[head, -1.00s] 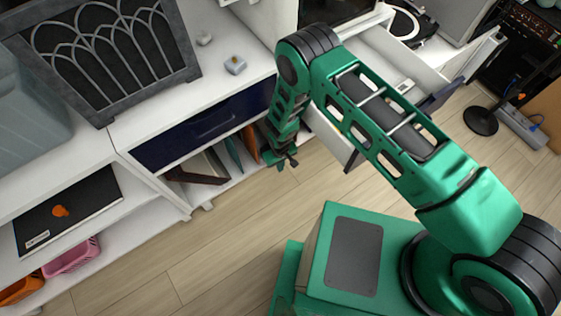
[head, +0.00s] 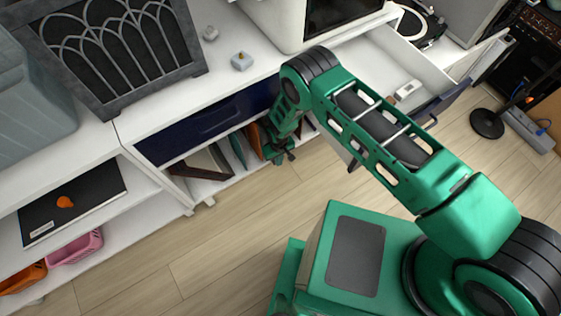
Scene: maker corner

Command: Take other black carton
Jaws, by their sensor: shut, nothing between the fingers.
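A flat black item with a white label, possibly a black carton (head: 100,188), lies on the lower left shelf with a small orange object (head: 64,202) on top. I cannot tell whether it is the carton meant, and no second one is clearly visible. My gripper (head: 283,157) is shut and empty. It points down in front of the open compartment under the dark blue drawer, well to the right of the black item. My own arm hides part of the cabinet behind it.
The dark blue drawer (head: 208,122) is shut above upright books or folders (head: 238,150). A white drawer at right (head: 408,92) stands open behind my arm. Pink (head: 75,247) and orange (head: 22,277) baskets sit low left. A black stand (head: 487,123) is right. The wooden floor (head: 215,255) is clear in front.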

